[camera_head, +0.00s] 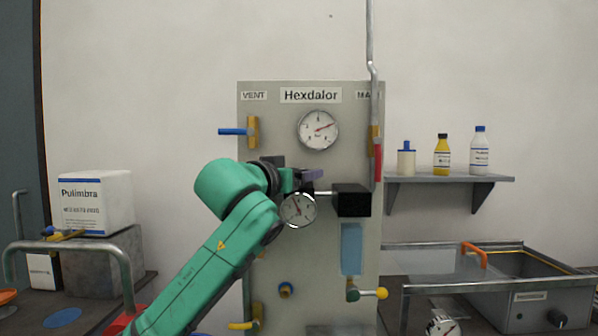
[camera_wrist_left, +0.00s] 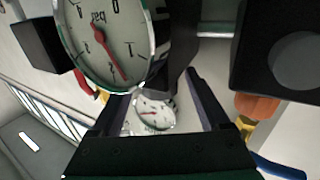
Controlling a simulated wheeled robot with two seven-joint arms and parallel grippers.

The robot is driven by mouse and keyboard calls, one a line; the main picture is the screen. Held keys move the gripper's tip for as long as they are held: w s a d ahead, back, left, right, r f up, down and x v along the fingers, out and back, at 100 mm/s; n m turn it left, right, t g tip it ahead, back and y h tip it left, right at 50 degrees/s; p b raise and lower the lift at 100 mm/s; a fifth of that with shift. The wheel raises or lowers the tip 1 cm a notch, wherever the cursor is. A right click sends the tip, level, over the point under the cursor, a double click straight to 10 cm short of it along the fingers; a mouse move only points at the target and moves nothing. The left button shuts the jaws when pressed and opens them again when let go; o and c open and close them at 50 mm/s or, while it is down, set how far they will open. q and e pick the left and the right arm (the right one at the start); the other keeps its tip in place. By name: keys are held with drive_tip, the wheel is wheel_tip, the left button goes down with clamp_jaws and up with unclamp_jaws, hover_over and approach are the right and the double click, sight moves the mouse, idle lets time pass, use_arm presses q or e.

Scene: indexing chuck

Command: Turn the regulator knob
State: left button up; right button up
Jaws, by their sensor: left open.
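My left gripper (camera_head: 312,179) is in front of the grey panel (camera_head: 346,110), just above the lower round gauge (camera_head: 298,210). In the left wrist view its two fingers (camera_wrist_left: 158,88) are apart with nothing gripped between them. My green left arm hides part of the panel in the head view. My right gripper is not in view.
A black block (camera_head: 351,200) sits right of the gripper; another dark block with a grey round face (camera_wrist_left: 290,60) is near at the wrist view's right. The upper gauge (camera_head: 318,129), blue vent handle (camera_head: 232,131) and red handle (camera_head: 378,162) are nearby. A shelf (camera_head: 450,179) holds bottles.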

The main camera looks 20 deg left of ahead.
use_arm(q)
clamp_jaws()
drive_tip(key=shift+d+n+y, duration=0.15)
drive_tip(key=shift+n+y, duration=0.95)
drive_tip(key=shift+y, duration=0.5)
drive_tip(key=shift+n+y, duration=1)
drive_tip(key=shift+y, duration=0.6)
drive_tip(key=shift+c, duration=0.2)
unclamp_jaws()
drive_tip(key=shift+o, duration=0.2)
drive_tip(key=shift+s, duration=0.1)
